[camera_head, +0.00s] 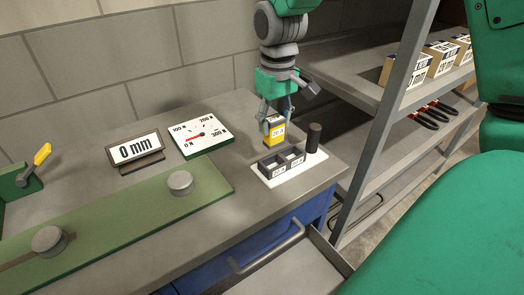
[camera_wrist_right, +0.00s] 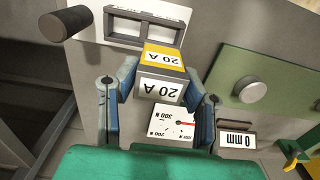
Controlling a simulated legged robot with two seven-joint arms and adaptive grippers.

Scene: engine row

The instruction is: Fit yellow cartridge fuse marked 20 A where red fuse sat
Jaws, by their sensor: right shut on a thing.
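My right gripper (camera_head: 276,106) is shut on a yellow fuse (camera_head: 273,138) with a white label reading 20 A. The fuse hangs upright at the far edge of the fuse holder in the head view; whether it touches the holder I cannot tell. The right wrist view shows the fuse (camera_wrist_right: 166,57) between the two blue fingers of the gripper (camera_wrist_right: 160,95). The dark fuse holder (camera_head: 282,172) has two openings, both appearing empty, and 20 A labels on its front. It also shows in the right wrist view (camera_wrist_right: 143,42). No red fuse is visible. My left gripper is not in view.
A black cylinder (camera_head: 313,137) stands on the white base beside the holder. A dial gauge (camera_head: 205,138), a 0 mm sign (camera_head: 138,149) and a green plate with knobs (camera_head: 130,225) are to the left. An open drawer (camera_head: 295,272) lies below; a shelf rack (camera_head: 385,110) stands right.

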